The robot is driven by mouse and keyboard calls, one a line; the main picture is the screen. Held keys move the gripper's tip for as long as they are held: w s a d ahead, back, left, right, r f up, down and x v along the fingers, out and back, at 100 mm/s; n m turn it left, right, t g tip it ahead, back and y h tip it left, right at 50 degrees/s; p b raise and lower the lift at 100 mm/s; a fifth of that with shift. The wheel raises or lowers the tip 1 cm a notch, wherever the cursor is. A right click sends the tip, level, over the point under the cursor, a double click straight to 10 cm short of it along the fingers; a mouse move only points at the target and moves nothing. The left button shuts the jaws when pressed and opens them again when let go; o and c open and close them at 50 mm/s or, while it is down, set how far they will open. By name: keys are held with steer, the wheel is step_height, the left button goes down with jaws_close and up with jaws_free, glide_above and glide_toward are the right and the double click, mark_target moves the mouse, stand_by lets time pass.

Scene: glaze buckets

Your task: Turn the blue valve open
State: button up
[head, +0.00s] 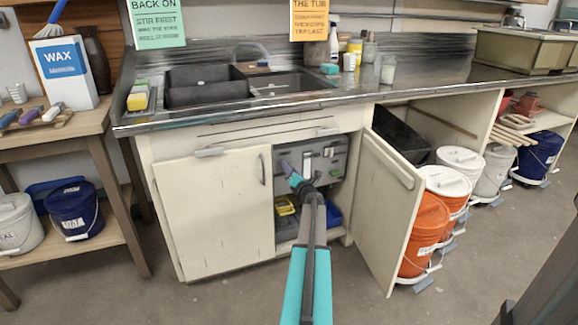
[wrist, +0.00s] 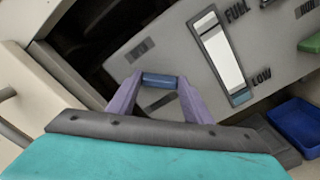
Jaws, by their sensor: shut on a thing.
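A grey panel (head: 338,160) stands inside the open cabinet under the sink; it also shows, tilted, in the wrist view (wrist: 190,55). My gripper (head: 287,167) reaches into the cabinet at the left part of this panel. In the wrist view its two purple fingers (wrist: 160,82) are shut on a short blue bar, the blue valve's handle (wrist: 160,80), which lies across between the fingertips. The valve's body and the way its handle points against any pipe are hidden. In the head view my gripper covers the blue handle.
The panel bears a FULL/LOW gauge (wrist: 222,58) and a green part (wrist: 311,43) to its right. A blue bin (wrist: 297,124) sits below. The left cabinet door (head: 215,220) is shut; the right door (head: 382,205) stands open beside my arm. Orange buckets (head: 424,235) stand right of it.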

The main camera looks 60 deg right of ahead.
steer(key=shift+w+m+p, duration=0.15)
steer(key=shift+m+p, duration=3.6)
steer(key=shift+m, duration=0.75)
steer(key=shift+f, duration=0.1)
steer(key=o, duration=1.1)
steer(key=shift+c, duration=0.2)
steer(key=shift+f, duration=0.1)
steer(key=shift+s, duration=0.25)
steer(key=v, duration=1.3)
steer(key=shift+a, duration=0.3)
